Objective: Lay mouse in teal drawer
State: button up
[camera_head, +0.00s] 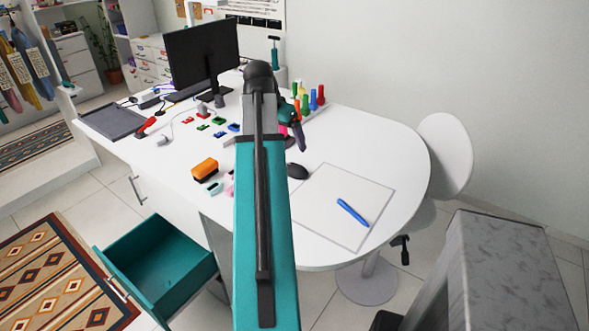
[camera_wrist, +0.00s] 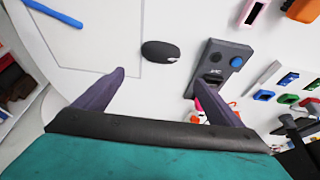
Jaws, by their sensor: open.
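The dark mouse (camera_head: 298,171) lies on the white desk beside the left edge of a thin-outlined rectangle. It also shows in the wrist view (camera_wrist: 160,51), ahead of my fingertips and roughly centred between them. My gripper (camera_head: 298,138) is open with nothing between its fingers, over the desk on the far side of the mouse; its two dark fingers show in the wrist view (camera_wrist: 160,80). The teal drawer (camera_head: 150,240) is pulled open at the lower left, below desk height. My teal arm hides part of the desk.
A blue pen (camera_head: 352,212) lies within the outlined rectangle. An orange-and-black block (camera_head: 205,169) sits near the desk's left edge. A monitor (camera_head: 203,55), several small coloured items and several coloured bottles stand farther back. In the wrist view, a grey device (camera_wrist: 222,65) lies right of the mouse.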

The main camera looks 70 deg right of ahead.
jog(key=shift+o, duration=0.8)
jog(key=shift+d+f, duration=0.1)
jog(key=shift+f, duration=0.25)
jog(key=p, duration=0.2)
send_over(295, 165)
jog(key=a, duration=0.2)
jog(key=shift+w+a+f, duration=0.1)
jog(key=shift+w+f, duration=0.1)
jog(key=shift+f, duration=1.55)
jog(key=shift+w+a+f, duration=0.1)
jog(key=shift+w+f, duration=0.05)
jog(key=shift+f, duration=1.55)
jog(key=shift+f, duration=0.1)
jog(key=shift+p+x, duration=0.8)
jog(key=shift+x, duration=1.7)
jog(key=shift+a, duration=0.2)
jog(key=c, duration=1.2)
jog(key=shift+o, duration=0.2)
